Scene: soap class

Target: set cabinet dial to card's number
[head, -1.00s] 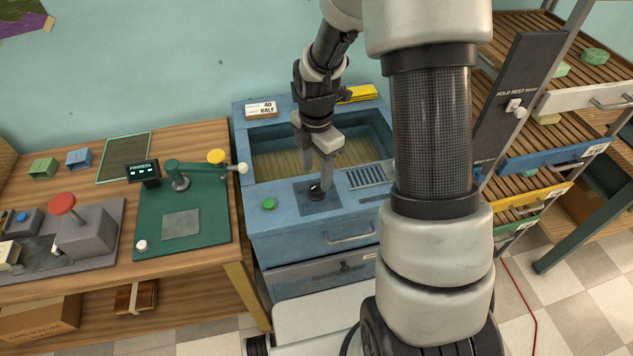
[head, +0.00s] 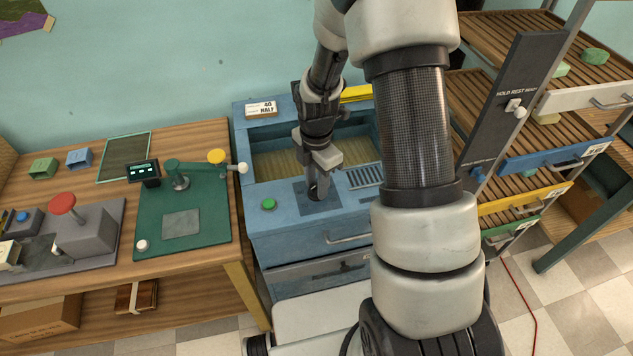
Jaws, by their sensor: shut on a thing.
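The blue cabinet (head: 290,228) stands in the middle, with an open basin at its back. A white card (head: 261,109) on its back rim reads "40 HALF". A small black dial (head: 314,194) sits on a dark plate (head: 331,208) on the cabinet's front ledge. My gripper (head: 317,188) points down at the plate and is shut on the dial. The fingers hide most of the dial, so its setting cannot be read. A green button (head: 269,204) is left of the plate.
A slatted rack (head: 500,120) with coloured drawers stands at right. A yellow item (head: 357,93) lies on the cabinet's back rim.

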